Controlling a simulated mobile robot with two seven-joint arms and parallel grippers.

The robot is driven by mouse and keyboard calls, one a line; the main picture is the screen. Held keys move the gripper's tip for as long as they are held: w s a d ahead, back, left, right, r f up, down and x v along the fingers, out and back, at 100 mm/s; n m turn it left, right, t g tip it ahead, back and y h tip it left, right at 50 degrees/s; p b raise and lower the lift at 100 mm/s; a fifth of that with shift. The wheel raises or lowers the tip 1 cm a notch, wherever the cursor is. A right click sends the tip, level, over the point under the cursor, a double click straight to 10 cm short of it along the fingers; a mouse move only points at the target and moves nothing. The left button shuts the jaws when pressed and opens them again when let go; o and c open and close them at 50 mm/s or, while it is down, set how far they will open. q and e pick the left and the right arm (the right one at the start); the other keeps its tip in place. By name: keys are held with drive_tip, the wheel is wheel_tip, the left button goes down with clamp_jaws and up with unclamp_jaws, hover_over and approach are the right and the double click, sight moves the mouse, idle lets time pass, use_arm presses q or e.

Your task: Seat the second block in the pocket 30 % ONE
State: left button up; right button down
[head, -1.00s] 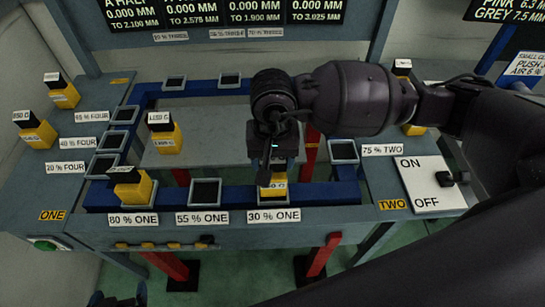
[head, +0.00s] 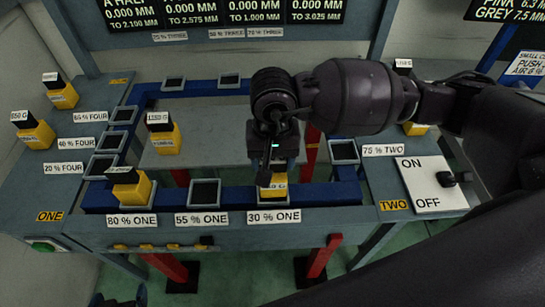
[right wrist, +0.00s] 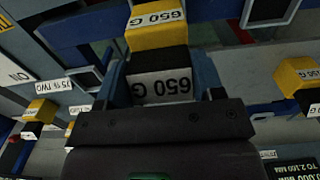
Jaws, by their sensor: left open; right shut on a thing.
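My right gripper (head: 274,160) is shut on a yellow block (head: 272,191) with a black top, upright over the pocket labelled 30 % ONE (head: 273,217). The gripper hides much of block and pocket; I cannot tell how deep the block sits. In the right wrist view the block (right wrist: 157,38) reads 650 G, with its black part between the fingers (right wrist: 160,82). Another yellow block (head: 131,189) with a black top stands at the 80 % ONE pocket. The 55 % ONE pocket (head: 205,192) is empty. My left gripper (head: 118,298) is partly visible at the bottom edge, away from the blocks.
Yellow blocks stand on the left table (head: 38,135), the grey middle plate (head: 165,138) and beyond my right arm (head: 415,129). Empty pockets line the blue frame (head: 205,87). An ON/OFF lever (head: 447,179) stands at right.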

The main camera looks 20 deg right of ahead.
use_arm(q)
drive_tip(key=shift+s+f, duration=0.15)
drive_tip(key=shift+f, duration=0.15)
use_arm(e)
drive_tip(key=shift+f+b, duration=0.2)
drive_tip(key=shift+b, duration=0.1)
use_arm(q)
drive_tip(key=shift+s+f, duration=0.25)
drive_tip(key=shift+f, duration=0.1)
use_arm(e)
drive_tip(key=shift+f, duration=0.1)
use_arm(q)
drive_tip(key=shift+w+f+b, duration=0.15)
drive_tip(key=shift+f+b, duration=0.3)
use_arm(e)
drive_tip(key=shift+f, duration=0.55)
use_arm(q)
drive_tip(key=shift+f+b, duration=0.3)
drive_tip(key=shift+f, duration=0.1)
use_arm(e)
drive_tip(key=shift+f, duration=0.35)
drive_tip(key=shift+c, duration=2.4)
unclamp_jaws()
use_arm(q)
drive_tip(key=shift+s+f, duration=0.1)
drive_tip(key=shift+s, duration=0.3)
use_arm(e)
drive_tip(key=o, duration=0.3)
